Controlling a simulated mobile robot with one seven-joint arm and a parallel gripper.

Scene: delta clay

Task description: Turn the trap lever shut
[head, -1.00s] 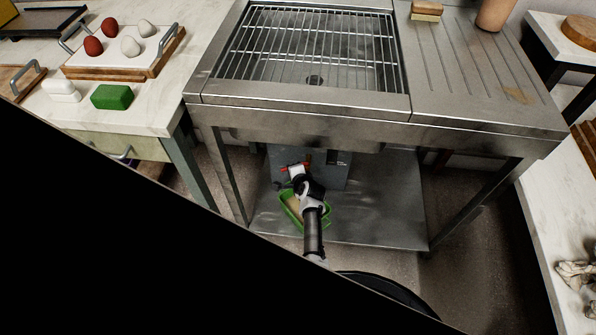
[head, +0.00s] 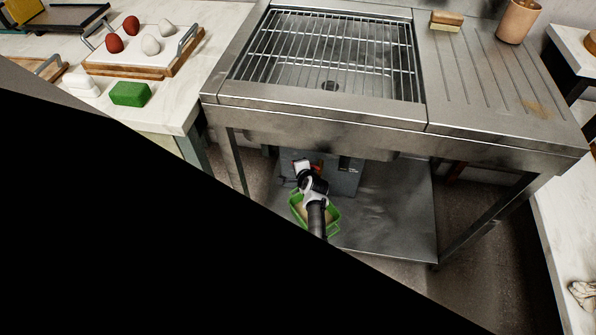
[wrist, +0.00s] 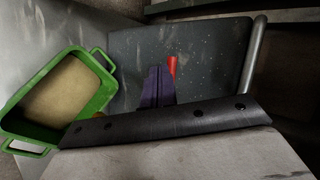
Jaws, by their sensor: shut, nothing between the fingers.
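The grey trap box (head: 345,180) stands under the sink; it also shows in the wrist view (wrist: 205,55). Its red trap lever (wrist: 172,66) shows as a short upright piece just right of my fingertips in the wrist view. The lower part of the lever is hidden behind my fingers, and my arm covers most of it in the head view. My gripper (wrist: 157,72) is shut and empty, pointing at the box face beside the lever. I cannot tell whether it touches the lever.
A green tub (wrist: 98,98) with tan contents sits left of my gripper on the metal lower shelf (head: 395,215). A grey pipe (wrist: 254,55) runs at the right of the box. The sink's front edge (head: 330,120) is above my arm. The shelf's right side is clear.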

